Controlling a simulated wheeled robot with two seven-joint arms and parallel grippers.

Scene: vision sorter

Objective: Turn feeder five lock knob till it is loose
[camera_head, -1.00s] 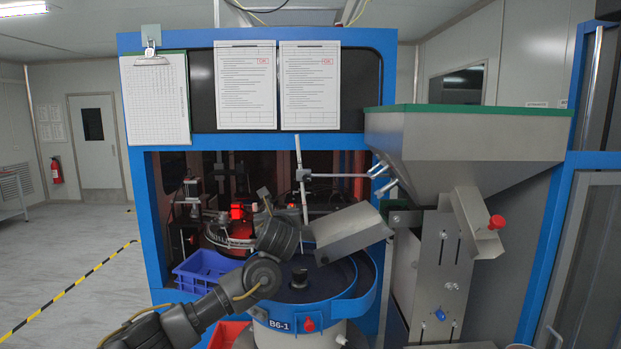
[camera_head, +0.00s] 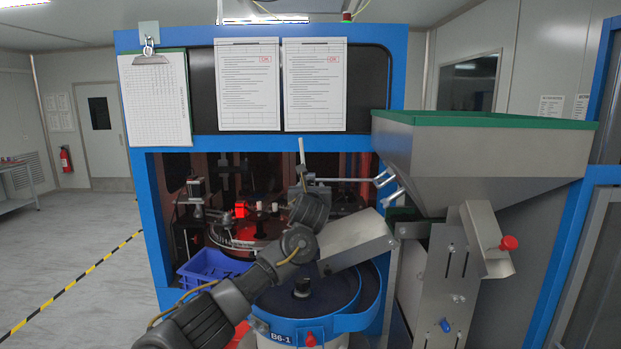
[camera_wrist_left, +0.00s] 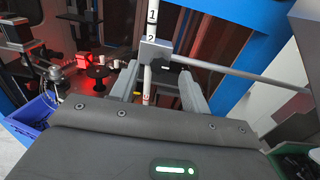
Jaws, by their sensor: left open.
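My left gripper (camera_head: 300,184) is mostly hidden behind its own wrist in the head view. In the left wrist view its two fingers (camera_wrist_left: 160,84) are spread apart, one on each side of a pale upright rod (camera_wrist_left: 152,18) with number marks. A grey clamp block (camera_wrist_left: 155,51) joins this rod to a cross bar; I cannot tell whether the fingers touch either. The rod also shows in the head view (camera_head: 301,152). No label reading five is legible.
A blue bowl feeder marked B6-1 (camera_head: 282,335) stands under a grey chute (camera_head: 357,242). A large hopper (camera_head: 485,160) is at the right. The floor at the left is open.

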